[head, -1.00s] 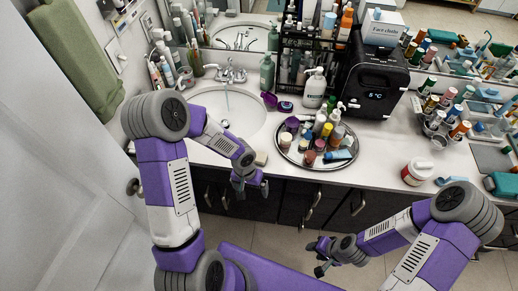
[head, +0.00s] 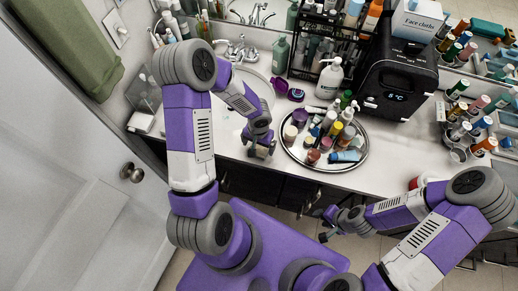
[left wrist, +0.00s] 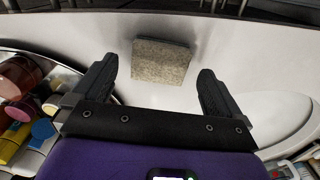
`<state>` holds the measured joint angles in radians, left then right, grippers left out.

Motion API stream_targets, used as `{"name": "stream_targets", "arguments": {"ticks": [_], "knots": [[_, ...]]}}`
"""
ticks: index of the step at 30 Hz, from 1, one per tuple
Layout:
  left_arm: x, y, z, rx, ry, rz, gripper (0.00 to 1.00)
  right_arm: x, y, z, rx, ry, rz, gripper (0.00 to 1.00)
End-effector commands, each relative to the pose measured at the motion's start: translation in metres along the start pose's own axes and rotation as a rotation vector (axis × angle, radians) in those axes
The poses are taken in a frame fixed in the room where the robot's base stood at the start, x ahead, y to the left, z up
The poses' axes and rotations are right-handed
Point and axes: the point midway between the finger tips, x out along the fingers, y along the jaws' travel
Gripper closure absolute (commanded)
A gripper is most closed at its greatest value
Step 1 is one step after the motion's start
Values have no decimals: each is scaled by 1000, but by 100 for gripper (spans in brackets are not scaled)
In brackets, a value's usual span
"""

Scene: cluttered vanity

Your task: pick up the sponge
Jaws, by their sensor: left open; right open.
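The sponge (left wrist: 160,60) is a beige, rough block lying on the white counter near its edge. In the left wrist view it lies ahead of and between the two dark fingertips of my left gripper (left wrist: 158,82), touching neither. My left gripper is open and empty. In the head view my left gripper (head: 261,151) hangs over the counter's front, between the sink and the round tray, and I cannot make out the sponge there. My right gripper (head: 328,225) is open and empty in front of the cabinets, well away from the sponge.
A round metal tray (head: 357,163) crowded with bottles and jars stands close to the right of my left gripper. The sink (head: 225,115) lies behind. A black cooler box (head: 395,80) and a white pump bottle (head: 329,78) stand further back.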

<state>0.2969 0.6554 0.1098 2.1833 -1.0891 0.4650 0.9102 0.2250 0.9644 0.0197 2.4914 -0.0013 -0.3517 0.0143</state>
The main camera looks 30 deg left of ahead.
Motion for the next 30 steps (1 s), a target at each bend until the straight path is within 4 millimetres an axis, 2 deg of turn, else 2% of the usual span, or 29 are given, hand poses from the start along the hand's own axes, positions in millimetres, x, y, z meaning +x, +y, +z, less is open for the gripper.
{"name": "stream_targets", "arguments": {"ticks": [1, 4, 13, 24, 30], "knots": [[10, 0, 1, 0, -4, 0, 0, 2, 1, 0, 0, 1, 0, 57], [20, 0, 0, 1, -1, 0, 0, 3, 1, 0, 0, 1, 0, 57], [23, 0, 0, -1, 1, 0, 0, 3, 1, -1, 0, 1, 0, 57], [23, 0, 0, 0, 1, 0, 55, 3, 1, -1, 0, 1, 0, 57], [22, 0, 0, 0, 1, 0, 55, 3, 1, -1, 0, 1, 0, 57]]}}
